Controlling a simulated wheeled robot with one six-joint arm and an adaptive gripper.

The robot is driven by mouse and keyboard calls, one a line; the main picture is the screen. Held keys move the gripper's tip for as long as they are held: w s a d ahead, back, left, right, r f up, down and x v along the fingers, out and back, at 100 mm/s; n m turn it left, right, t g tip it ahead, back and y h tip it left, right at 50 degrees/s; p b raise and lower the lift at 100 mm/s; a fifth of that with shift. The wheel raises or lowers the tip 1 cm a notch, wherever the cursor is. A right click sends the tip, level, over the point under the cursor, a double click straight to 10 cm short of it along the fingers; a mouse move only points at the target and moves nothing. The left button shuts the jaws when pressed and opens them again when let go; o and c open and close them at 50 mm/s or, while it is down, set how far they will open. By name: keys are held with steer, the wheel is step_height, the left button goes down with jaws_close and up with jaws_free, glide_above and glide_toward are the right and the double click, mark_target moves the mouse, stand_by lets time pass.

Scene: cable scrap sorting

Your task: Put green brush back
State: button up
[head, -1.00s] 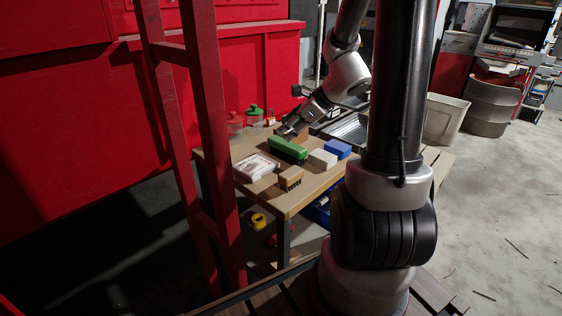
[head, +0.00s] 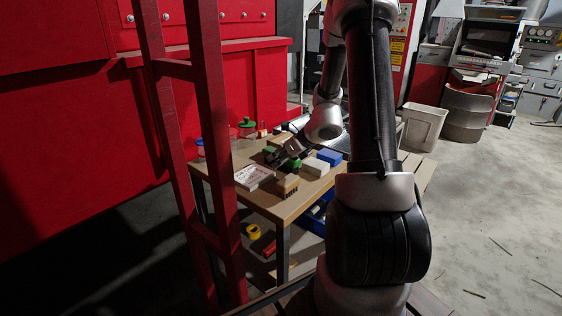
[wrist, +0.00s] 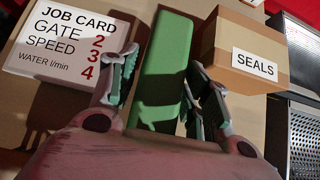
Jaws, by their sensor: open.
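The green brush (wrist: 168,60) lies lengthwise in the wrist view, its green top facing me. It also shows in the head view (head: 295,163), on the wooden table (head: 277,207), partly hidden by my gripper. My gripper (wrist: 163,62) is open, with one finger on each side of the brush. The right finger is close to the brush; a gap shows at the left finger. I cannot tell whether either touches it. In the head view my gripper (head: 281,154) is low over the brush. The brush's underside is hidden.
A white job card (wrist: 68,45) lies left of the brush, and a cardboard SEALS box (wrist: 240,48) stands close on the right. A tan brush (head: 287,184), a white block (head: 316,167) and a blue block (head: 329,156) are nearby. A green-lidded jar (head: 247,127) stands behind.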

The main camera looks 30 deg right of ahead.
steer(key=c, duration=0.9)
steer(key=shift+r, duration=0.1)
steer(key=shift+c, duration=0.2)
